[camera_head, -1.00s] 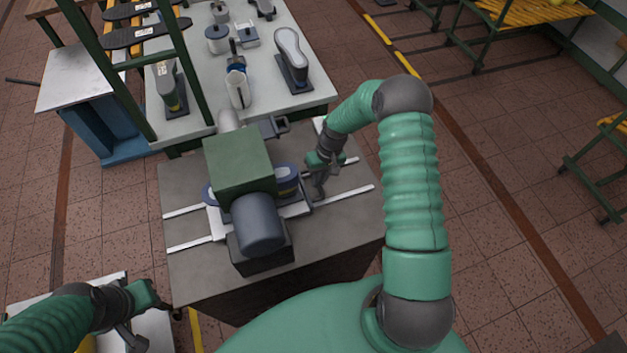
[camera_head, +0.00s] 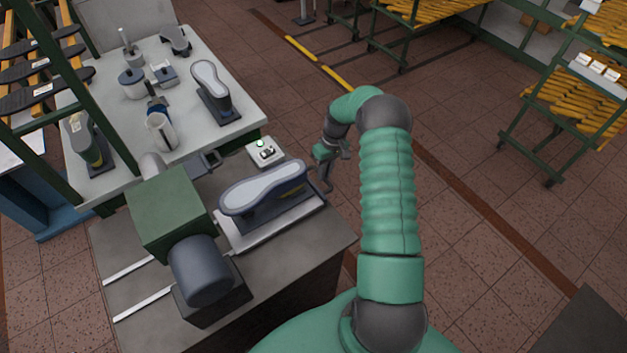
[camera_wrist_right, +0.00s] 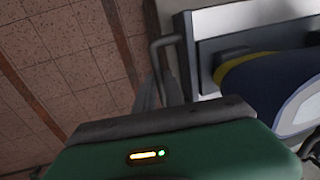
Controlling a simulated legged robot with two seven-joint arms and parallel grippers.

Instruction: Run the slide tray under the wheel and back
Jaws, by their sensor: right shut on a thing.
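The slide tray (camera_head: 272,230) is a pale plate at the right of the machine on the grey bench. It carries a dark block with a blue shoe last (camera_head: 266,188), grey sole up, clear of the green housing (camera_head: 170,212). The wheel itself is hidden by this housing and the grey motor (camera_head: 201,268). My right gripper (camera_head: 328,180) is at the tray's right end. In the right wrist view, the fingers (camera_wrist_right: 160,92) are shut on the bent grey tray handle (camera_wrist_right: 165,42), with the tray's edge (camera_wrist_right: 189,60) beside them. My left gripper is out of view.
Two pale rails (camera_head: 150,301) run left across the bench top (camera_head: 325,240). A small control box (camera_head: 265,152) stands behind the tray. A white table (camera_head: 215,135) with lasts and pots is behind the machine. The floor to the right is open.

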